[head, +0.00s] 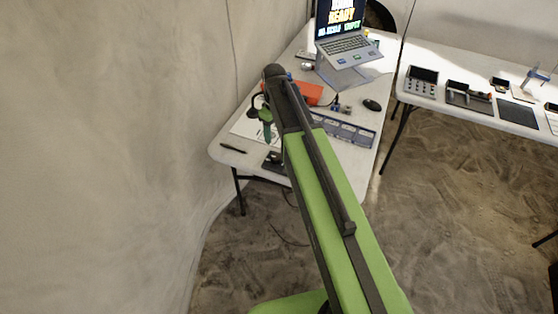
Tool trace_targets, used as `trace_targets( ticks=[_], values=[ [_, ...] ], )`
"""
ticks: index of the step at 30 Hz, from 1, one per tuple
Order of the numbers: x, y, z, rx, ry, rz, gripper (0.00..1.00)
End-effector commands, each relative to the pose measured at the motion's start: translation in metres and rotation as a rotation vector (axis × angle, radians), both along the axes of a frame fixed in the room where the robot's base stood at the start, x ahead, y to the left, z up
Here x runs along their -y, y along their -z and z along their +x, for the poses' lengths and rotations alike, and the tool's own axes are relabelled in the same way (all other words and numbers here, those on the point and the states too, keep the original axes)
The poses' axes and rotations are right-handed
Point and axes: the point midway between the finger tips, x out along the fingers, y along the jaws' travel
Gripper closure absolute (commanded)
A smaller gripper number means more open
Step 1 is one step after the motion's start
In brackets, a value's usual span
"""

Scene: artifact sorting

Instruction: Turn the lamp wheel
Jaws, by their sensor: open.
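My green and black arm reaches across the left table from the lower right. Its far end bends down to my gripper (267,130), small and green, over the left part of the table. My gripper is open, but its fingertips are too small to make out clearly. A small dark curved shape (253,106) shows just left of it. I cannot tell whether it is a lamp or part of my wrist. I cannot make out a lamp wheel; my arm hides part of the table.
The white left table (228,153) holds a laptop (345,45) on a stand, an orange-red item (308,93), a mouse (372,105), a grey-blue strip (346,130) and a dark pen-like item (233,148). A second table (448,104) with devices stands right. Bare floor lies between.

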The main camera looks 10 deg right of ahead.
Motion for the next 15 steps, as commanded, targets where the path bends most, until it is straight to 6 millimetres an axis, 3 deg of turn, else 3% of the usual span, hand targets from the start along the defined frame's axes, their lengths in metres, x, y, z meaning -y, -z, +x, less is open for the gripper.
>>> trace_targets(
  ticks=[1,15],
  values=[
    [0.002,0.023,0.0,0.0,0.002,0.0,0.43],
    [0.005,0.118,0.0,0.0,0.007,0.0,0.43]
  ],
)
